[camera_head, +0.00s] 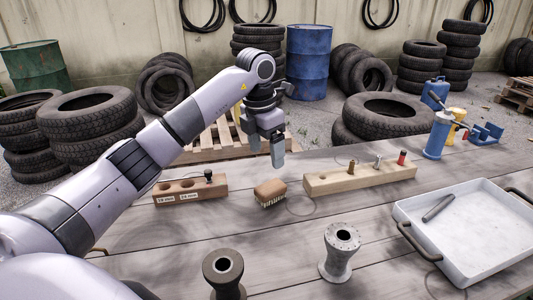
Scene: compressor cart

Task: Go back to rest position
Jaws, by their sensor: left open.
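My left arm comes in from the left and reaches across the table. My left gripper (275,150) points down above the far edge of the table, over the gap between two wooden holders. Its jaws are open and nothing shows between them. A wooden brush (270,191) lies on the table just below it, apart from the fingers. My right gripper is not in view.
A wooden holder (176,198) with labelled holes stands left of the brush, a longer wooden block (345,181) with small parts to its right. A white tray (484,246) lies at right. Dark (224,286) and grey (341,264) spools stand in front.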

